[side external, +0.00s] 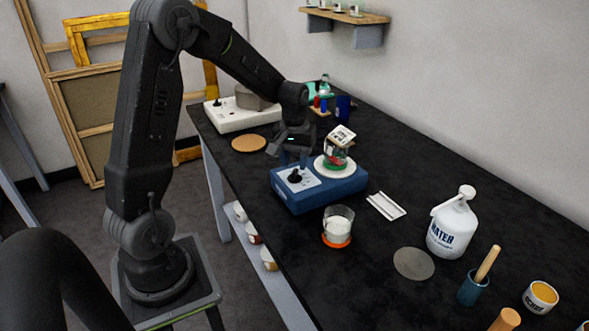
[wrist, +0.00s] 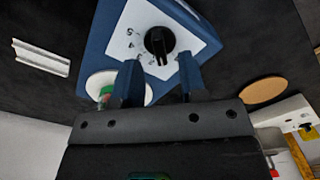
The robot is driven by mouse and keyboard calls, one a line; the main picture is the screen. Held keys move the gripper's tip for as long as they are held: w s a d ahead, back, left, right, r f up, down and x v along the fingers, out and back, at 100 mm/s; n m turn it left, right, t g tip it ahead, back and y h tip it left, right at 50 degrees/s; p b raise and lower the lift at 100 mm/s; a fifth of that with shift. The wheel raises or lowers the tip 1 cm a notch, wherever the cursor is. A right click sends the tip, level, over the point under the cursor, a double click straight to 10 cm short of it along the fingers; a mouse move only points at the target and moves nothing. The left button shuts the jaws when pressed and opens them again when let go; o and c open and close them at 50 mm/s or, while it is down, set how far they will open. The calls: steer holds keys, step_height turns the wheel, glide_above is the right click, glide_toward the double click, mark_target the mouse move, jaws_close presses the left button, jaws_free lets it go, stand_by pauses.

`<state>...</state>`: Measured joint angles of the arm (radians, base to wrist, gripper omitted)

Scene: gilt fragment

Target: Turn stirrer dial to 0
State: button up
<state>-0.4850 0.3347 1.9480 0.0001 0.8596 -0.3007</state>
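The blue stirrer (side external: 318,188) stands on the black bench with a black dial (side external: 295,176) on its white panel. In the wrist view the dial (wrist: 159,41) lies just beyond my fingertips, on a numbered scale (wrist: 133,40). My gripper (wrist: 158,75) is open and empty, its two blue fingers apart. In the side view my gripper (side external: 293,158) is above the stirrer, close to the dial. A small jar with red and green contents (side external: 335,158) stands on the stirrer's round white plate (side external: 322,167). The dial's exact setting is too small to read.
A beaker of white powder (side external: 338,226) on an orange coaster stands in front of the stirrer. A cork disc (side external: 249,143) and a white device (side external: 240,117) are behind.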

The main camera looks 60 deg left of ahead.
mark_target(295, 175)
steer(key=shift+f, duration=1.45)
jaws_close()
